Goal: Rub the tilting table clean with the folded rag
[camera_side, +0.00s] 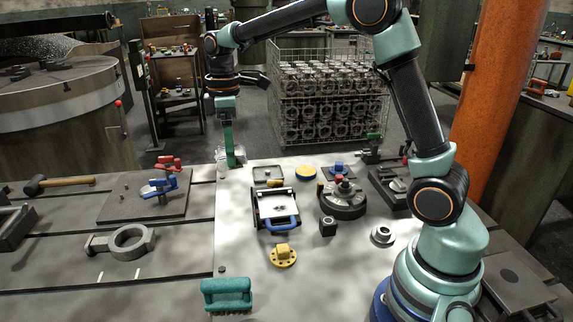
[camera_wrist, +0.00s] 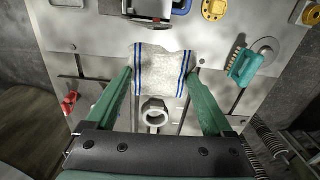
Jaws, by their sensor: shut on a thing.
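The tilting table (camera_side: 264,206) is a small framed plate with a blue handle, on the middle of the light bench. Part of it shows at the top edge of the wrist view (camera_wrist: 150,17). The rag (camera_wrist: 160,68) is white with blue stripes at both ends. My gripper (camera_wrist: 160,75) is shut on it, a green finger at each side. In the side view my gripper (camera_side: 229,160) is over the bench's far edge, behind and left of the tilting table and apart from it. The pale rag (camera_side: 221,156) is partly hidden by the finger there.
A yellow flange (camera_side: 283,256) sits in front of the tilting table, with a dark block (camera_side: 328,226) and a round dark fixture (camera_side: 342,198) to its right. A teal brush (camera_side: 227,293) lies at the front. A ring casting (camera_side: 126,240) lies left. Bench between brush and flange is fairly clear.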

